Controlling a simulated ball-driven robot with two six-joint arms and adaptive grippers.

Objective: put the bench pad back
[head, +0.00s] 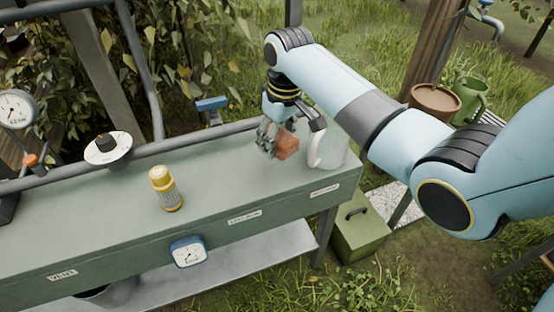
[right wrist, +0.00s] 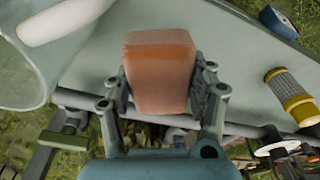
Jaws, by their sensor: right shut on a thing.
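An orange-brown block (head: 287,147), which looks like the bench pad, is between the fingers of my right gripper (head: 274,143). The right wrist view shows the block (right wrist: 158,72) upright in the picture, with one finger of the gripper (right wrist: 160,90) pressed on each side. The gripper is shut on it over the right part of the grey-green bench (head: 225,180). I cannot tell whether the block touches the bench top. My left gripper is not in view.
A pale jug (head: 334,150) with a white handle stands close right of the block. A yellow-capped cylinder (head: 166,188) stands left on the bench. A pipe (head: 210,137) runs along the back edge. A blue gauge (head: 188,252) is on the front. The bench top between cylinder and gripper is clear.

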